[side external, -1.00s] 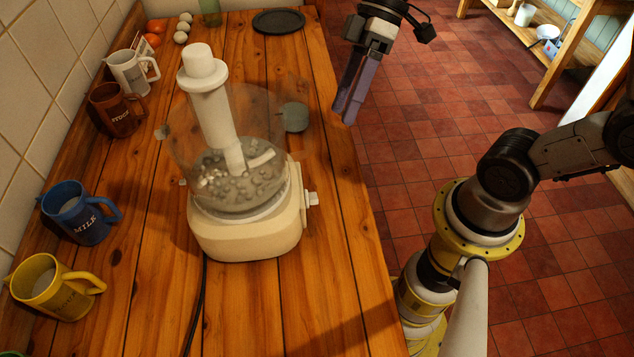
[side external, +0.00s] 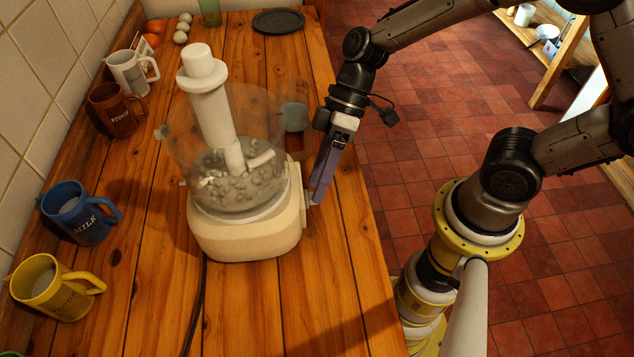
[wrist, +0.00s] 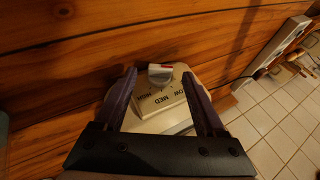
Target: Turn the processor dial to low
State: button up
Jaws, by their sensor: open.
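The food processor (side external: 243,228) is cream, with a clear bowl holding grey chunks and a tall white pusher. It stands upright on the wooden counter. My gripper (side external: 318,200) is at the processor's right side, fingers pointing down. In the wrist view my gripper (wrist: 160,78) is open, with one purple finger on each side of the dial. I cannot tell whether either finger touches it. In the side view the fingers hide the dial.
Blue (side external: 78,213), yellow (side external: 53,287), brown (side external: 117,110) and white (side external: 131,72) mugs line the wall on the left. A black cord (side external: 198,305) runs toward the front. A dark round plate (side external: 279,21) lies at the back. The counter's front right is clear.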

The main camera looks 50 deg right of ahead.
jog(key=shift+a+f, duration=0.45)
jog(key=shift+f, duration=0.15)
grip_shut()
